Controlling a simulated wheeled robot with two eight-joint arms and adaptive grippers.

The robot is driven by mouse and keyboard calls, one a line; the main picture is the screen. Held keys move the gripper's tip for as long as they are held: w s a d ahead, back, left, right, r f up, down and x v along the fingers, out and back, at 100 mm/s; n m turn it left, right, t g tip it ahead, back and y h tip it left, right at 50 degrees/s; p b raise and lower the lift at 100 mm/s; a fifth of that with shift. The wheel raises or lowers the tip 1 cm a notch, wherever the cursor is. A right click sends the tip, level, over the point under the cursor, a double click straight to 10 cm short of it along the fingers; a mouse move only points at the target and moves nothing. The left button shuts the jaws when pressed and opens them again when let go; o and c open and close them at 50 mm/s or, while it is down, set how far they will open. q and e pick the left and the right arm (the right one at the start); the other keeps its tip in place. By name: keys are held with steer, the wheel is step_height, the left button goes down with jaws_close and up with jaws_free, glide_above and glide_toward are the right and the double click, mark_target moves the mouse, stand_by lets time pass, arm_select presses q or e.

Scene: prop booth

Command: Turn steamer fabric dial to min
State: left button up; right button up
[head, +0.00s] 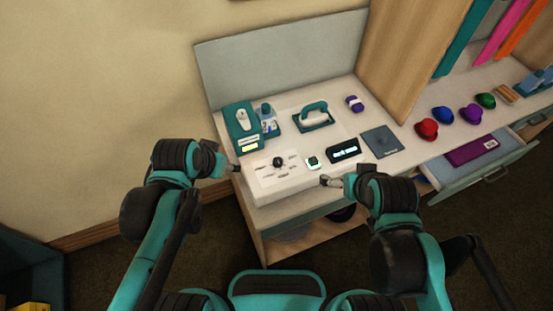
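A black dial knob (278,161) sits on a white panel (262,181) with small markings around it, on the counter's front part. The markings are too small to read. My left gripper (235,168) is just left of the panel, apart from the dial. My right gripper (326,181) is at the counter's front edge, right of and nearer than the dial. Both look empty; their fingers are too small to tell open from shut. A teal and white device (242,124), perhaps the steamer, stands behind the panel at the left.
A small lit square (313,162) and a black display (343,151) lie right of the dial. A teal-handled iron-like tool (313,115), a purple item (354,103) and a grey plate (380,141) are farther back. An open drawer (481,164) juts out at the right.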

mark_target(277, 160)
arm_select(q)
steer(key=w+d+f+m+g+b, duration=0.1)
steer(key=w+d+f+m, duration=0.1)
steer(key=w+d+f, duration=0.1)
steer(key=w+d+f+m+g+h+b, duration=0.1)
steer(key=w+d+f+m, duration=0.2)
steer(key=d+f, duration=0.3)
steer(key=w+d+f+m+g+h+b, duration=0.1)
steer(key=w+d+f+m+b, duration=0.1)
steer(key=w+d+f, duration=0.2)
steer(key=shift+w+d+f+m, duration=0.15)
steer(key=shift+d+m, duration=0.1)
steer(key=shift+m, duration=0.05)
steer(key=shift+h, duration=0.3)
jaws_close()
